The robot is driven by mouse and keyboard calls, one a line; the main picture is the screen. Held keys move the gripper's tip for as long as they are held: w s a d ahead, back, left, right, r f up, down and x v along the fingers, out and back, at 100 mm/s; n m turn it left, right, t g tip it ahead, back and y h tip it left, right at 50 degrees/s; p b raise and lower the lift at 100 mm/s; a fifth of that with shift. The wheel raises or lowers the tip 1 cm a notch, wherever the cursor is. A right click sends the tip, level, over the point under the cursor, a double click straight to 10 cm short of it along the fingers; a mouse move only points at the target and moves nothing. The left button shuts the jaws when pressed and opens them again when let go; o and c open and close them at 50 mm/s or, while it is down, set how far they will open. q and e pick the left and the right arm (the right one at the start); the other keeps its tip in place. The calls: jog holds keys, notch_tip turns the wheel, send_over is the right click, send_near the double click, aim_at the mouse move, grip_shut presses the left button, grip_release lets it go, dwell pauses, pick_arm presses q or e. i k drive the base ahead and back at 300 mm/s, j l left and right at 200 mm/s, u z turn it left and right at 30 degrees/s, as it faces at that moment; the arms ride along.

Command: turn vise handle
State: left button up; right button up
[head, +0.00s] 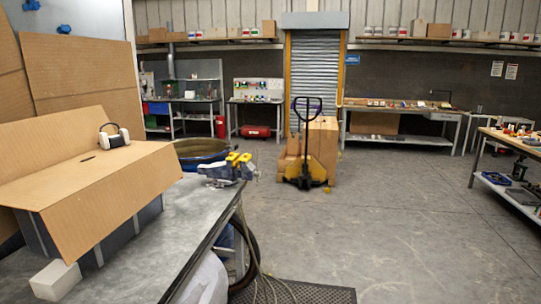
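A vise (229,168) with a blue body and yellow jaw parts sits at the far right corner of the grey metal workbench (135,254). It is small in the head view, and I cannot clearly make out its handle. Neither of my grippers shows in this view.
An open cardboard box (120,180) with headphones (114,135) stands on the bench, beside a white block (55,280). A yellow pallet jack (309,172) with cartons stands mid-floor. A table (487,155) with tools is at right. Floor between is clear.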

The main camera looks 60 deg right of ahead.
aim_at(257, 174)
jog(key=i+l+z, duration=0.2)
jog(key=l+z, duration=0.2)
jog(key=i+l+z, duration=0.35)
jog(key=k+l, duration=0.05)
jog(key=k, duration=0.05)
